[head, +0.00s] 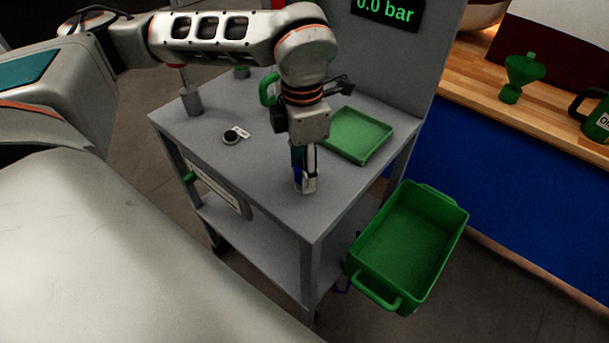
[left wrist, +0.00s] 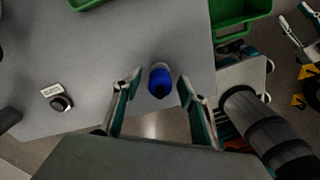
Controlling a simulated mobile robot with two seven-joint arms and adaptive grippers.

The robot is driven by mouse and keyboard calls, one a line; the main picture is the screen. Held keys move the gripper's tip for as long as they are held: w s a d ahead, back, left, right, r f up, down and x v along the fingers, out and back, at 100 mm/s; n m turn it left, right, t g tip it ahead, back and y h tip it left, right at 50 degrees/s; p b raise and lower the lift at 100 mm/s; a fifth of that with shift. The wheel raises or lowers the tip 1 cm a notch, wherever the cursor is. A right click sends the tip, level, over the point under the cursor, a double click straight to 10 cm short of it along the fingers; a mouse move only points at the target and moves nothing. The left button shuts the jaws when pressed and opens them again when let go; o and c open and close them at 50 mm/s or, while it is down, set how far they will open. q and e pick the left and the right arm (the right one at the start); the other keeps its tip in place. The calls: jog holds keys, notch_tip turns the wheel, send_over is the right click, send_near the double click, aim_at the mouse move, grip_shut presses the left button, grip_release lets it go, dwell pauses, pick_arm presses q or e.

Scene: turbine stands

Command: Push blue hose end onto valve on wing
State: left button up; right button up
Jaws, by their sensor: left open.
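The blue hose end (left wrist: 159,83) stands near the edge of the grey cart top in the left wrist view, with a pale collar at its far end. My left gripper (left wrist: 160,92) is open, with one finger on each side of the blue end and gaps visible between. In the head view my left gripper (head: 305,186) points down at the cart's front corner. Only a sliver of the blue hose end (head: 297,174) shows there beside the fingers. I cannot identify the valve or the wing with certainty.
The grey cart (head: 255,205) carries a green tray (head: 360,136), a round black knob (head: 231,137) and a grey post (head: 191,100). A green bin (head: 408,245) hangs at its right side. A wooden bench (head: 470,85) with a green funnel (head: 523,70) stands behind right.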

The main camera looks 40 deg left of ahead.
dwell(0.9)
pick_arm(q)
jog(key=shift+p, duration=0.35)
grip_shut()
